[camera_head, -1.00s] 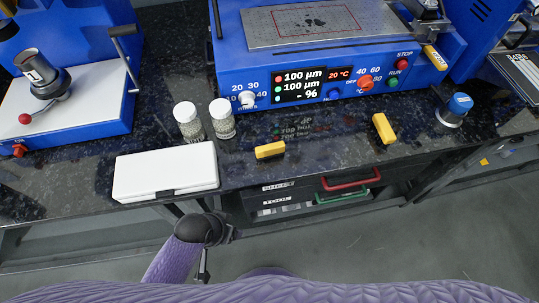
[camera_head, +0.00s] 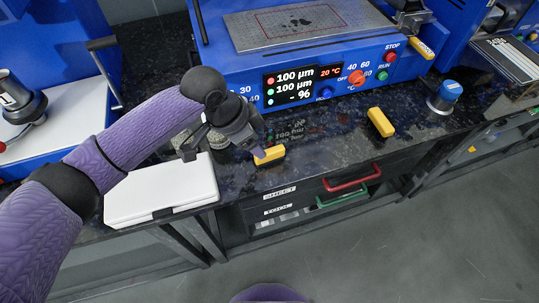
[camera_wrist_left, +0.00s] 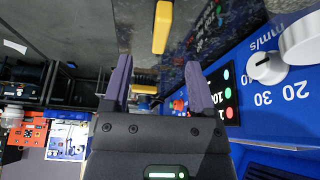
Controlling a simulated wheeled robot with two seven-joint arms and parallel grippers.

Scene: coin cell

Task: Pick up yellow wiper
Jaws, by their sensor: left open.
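Two yellow wipers lie on the dark counter. The left yellow wiper (camera_head: 270,156) is near the counter's front edge, right of the white case. The right yellow wiper (camera_head: 380,122) lies further right, below the machine's knobs. My left gripper (camera_head: 254,150) is open at the left wiper, with a fingertip overlapping its left part in the head view; contact cannot be told. In the left wrist view the spread fingers (camera_wrist_left: 158,70) hold nothing. There, a large wiper (camera_wrist_left: 162,28) shows above the fingertips and a smaller one (camera_wrist_left: 143,89) shows between the fingers. My right gripper is not in view.
A white case (camera_head: 160,195) lies at the counter's front left. Glass jars stand partly hidden behind my left arm. The blue machine (camera_head: 300,70) stands behind the wipers. A blue-capped container (camera_head: 445,97) stands at the right. The counter between the wipers is clear.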

